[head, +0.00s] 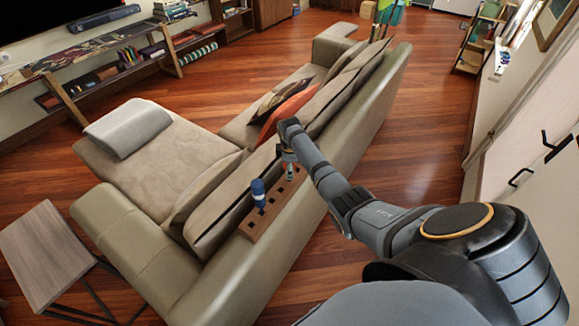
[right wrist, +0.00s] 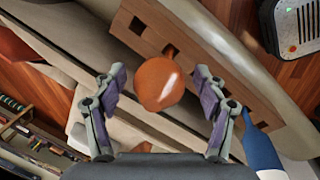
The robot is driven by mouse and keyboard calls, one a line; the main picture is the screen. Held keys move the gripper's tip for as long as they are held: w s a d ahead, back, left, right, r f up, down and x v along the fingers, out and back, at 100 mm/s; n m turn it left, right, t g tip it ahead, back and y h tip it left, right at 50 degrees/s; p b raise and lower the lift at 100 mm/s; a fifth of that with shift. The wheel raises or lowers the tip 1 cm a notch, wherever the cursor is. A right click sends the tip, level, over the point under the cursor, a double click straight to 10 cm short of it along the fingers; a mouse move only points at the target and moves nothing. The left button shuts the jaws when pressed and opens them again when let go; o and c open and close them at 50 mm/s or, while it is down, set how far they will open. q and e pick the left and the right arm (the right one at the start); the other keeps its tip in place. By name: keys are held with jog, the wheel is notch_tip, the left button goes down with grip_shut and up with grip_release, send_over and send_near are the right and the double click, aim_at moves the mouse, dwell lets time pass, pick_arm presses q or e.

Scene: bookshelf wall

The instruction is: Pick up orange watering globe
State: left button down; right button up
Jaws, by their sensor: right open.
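The orange watering globe (right wrist: 157,84) shows in the right wrist view as a round, glossy ball with a short neck pointing towards a wooden rack (right wrist: 205,72) with square holes. In the head view I cannot make the globe out; my right arm and gripper cover that area. My right gripper (right wrist: 161,78) is open, with one finger on each side of the globe and visible gaps between. In the head view my right gripper (head: 289,172) points down over the far part of the rack (head: 247,229) on the sofa back. My left gripper is not in view.
A blue globe-like item (head: 258,190) stands at the rack's near end; it also shows in the right wrist view (right wrist: 262,152). The sofa (head: 235,280) carries cushions, one orange (head: 285,112). A small side table (head: 45,250) stands left. Wooden floor lies open right of the sofa.

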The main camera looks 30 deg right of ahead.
jog(key=c, duration=1.2)
jog(key=shift+c, duration=0.2)
